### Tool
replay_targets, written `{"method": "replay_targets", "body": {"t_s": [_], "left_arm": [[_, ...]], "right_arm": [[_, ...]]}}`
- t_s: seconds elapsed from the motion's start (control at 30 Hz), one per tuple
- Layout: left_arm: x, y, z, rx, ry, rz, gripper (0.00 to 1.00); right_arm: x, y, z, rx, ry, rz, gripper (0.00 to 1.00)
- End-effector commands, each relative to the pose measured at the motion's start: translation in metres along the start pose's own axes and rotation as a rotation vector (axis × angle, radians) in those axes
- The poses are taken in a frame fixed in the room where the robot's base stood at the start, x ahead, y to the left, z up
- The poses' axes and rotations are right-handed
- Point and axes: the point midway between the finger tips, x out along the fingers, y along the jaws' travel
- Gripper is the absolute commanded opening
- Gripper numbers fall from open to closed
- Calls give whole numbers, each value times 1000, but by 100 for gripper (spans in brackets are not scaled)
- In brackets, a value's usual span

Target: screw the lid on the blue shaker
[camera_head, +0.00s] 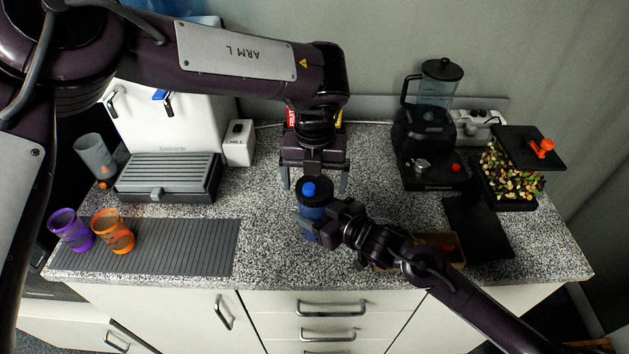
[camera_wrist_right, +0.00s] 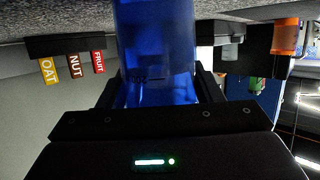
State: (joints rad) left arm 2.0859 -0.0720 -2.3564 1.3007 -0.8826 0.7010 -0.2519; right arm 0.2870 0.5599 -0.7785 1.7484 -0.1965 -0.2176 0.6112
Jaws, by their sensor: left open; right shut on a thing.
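The blue shaker (camera_head: 308,228) stands upright near the middle of the counter, partly hidden by my right gripper (camera_head: 328,224), which is shut around its body. In the right wrist view the translucent blue shaker body (camera_wrist_right: 155,55) lies between my right fingers (camera_wrist_right: 157,95). The black lid (camera_head: 315,192) with a blue spout cap is at the top of the shaker; I cannot tell how tightly it sits. My left gripper (camera_head: 315,180) points down just above and behind the lid, open, with one finger to each side and apart from the lid.
A coffee machine (camera_head: 168,178) and a grey ribbed mat (camera_head: 190,248) with purple (camera_head: 70,230) and orange (camera_head: 113,231) cups are at left. A blender (camera_head: 428,150), nut box (camera_head: 512,180), black board (camera_head: 478,226) and wooden tray (camera_head: 440,246) are at right. Clear counter lies left of the shaker.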

Motion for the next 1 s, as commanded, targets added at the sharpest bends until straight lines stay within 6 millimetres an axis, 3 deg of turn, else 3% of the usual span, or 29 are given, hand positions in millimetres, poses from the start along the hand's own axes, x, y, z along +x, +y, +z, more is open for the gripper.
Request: {"method": "replay_targets", "body": {"t_s": [0.3,0.67,1.0], "left_arm": [[-38,0,0,0,-2,-1,91],[-40,0,0,-39,-1,-1,87],[-62,-1,1,-605,-2,-2,87]], "right_arm": [[0,0,0,0,0,0,0],[0,0,0,0,0,0,0],[0,0,0,0,0,0,0]]}}
